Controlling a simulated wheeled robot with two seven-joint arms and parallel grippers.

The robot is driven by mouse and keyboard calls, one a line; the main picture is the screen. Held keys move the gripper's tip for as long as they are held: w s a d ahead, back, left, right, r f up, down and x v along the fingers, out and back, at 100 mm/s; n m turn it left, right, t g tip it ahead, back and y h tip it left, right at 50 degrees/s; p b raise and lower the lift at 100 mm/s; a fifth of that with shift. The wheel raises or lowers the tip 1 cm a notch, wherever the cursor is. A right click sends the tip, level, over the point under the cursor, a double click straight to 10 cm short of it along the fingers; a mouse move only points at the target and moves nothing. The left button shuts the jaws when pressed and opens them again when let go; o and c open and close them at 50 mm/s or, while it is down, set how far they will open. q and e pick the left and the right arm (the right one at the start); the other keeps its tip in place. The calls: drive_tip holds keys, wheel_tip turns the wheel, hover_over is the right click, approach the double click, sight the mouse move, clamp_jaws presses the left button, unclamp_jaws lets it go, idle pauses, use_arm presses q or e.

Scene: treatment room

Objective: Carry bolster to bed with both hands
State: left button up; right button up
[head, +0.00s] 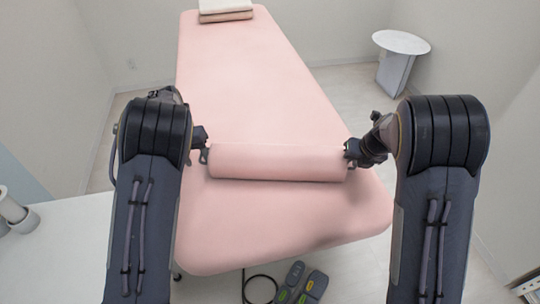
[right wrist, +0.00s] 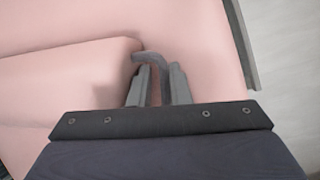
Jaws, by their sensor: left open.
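The pink bolster (head: 278,162) lies crosswise over the near part of the pink bed (head: 250,75) and looks level and at rest on it. Its end also shows in the right wrist view (right wrist: 75,85). My left gripper (head: 206,152) is at the bolster's left end, open. My right gripper (head: 352,153) is at the right end. Whether the fingers touch the bolster is unclear.
Folded towels (head: 226,11) lie at the bed's far end. A round white side table (head: 400,43) stands at the back right. A white counter (head: 60,250) is at the near left. A foot pedal (head: 302,283) with a cable is on the floor. Most of the bed is clear.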

drive_tip(key=shift+a, duration=0.6)
use_arm(q)
wheel_tip(320, 180, up, 8)
drive_tip(key=a, duration=0.1)
drive_tip(key=shift+f, duration=0.15)
use_arm(e)
drive_tip(key=shift+d, duration=0.1)
